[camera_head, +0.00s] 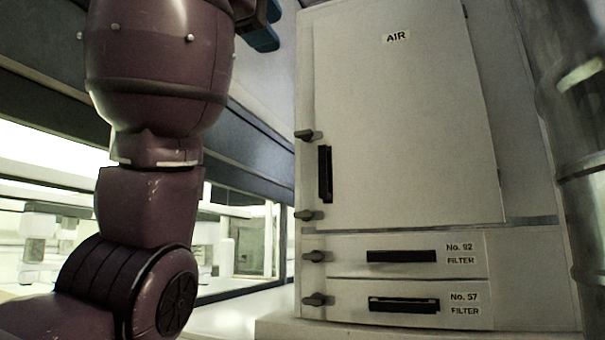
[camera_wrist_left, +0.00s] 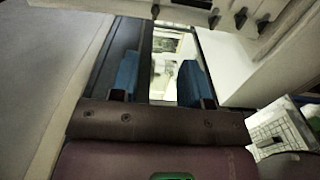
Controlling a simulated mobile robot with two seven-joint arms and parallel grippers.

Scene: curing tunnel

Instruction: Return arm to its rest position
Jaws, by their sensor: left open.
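My left arm (camera_head: 155,60) rises on the left of the head view, bent at a dark red elbow joint low in the picture. My left gripper (camera_head: 266,28) shows only in part at the top edge, with blue fingers beside the upper left of the cabinet. In the left wrist view my left gripper (camera_wrist_left: 160,78) has its two blue fingers apart, with nothing between them. Behind the gap is a bright window opening. My right gripper is in neither view.
A pale cabinet (camera_head: 400,130) marked AIR stands right of my arm, with filter drawers No. 92 (camera_head: 400,256) and No. 57 (camera_head: 400,305) below. Round metal ducting (camera_head: 580,150) is at the far right. A white gridded object (camera_wrist_left: 275,135) lies at lower right in the wrist view.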

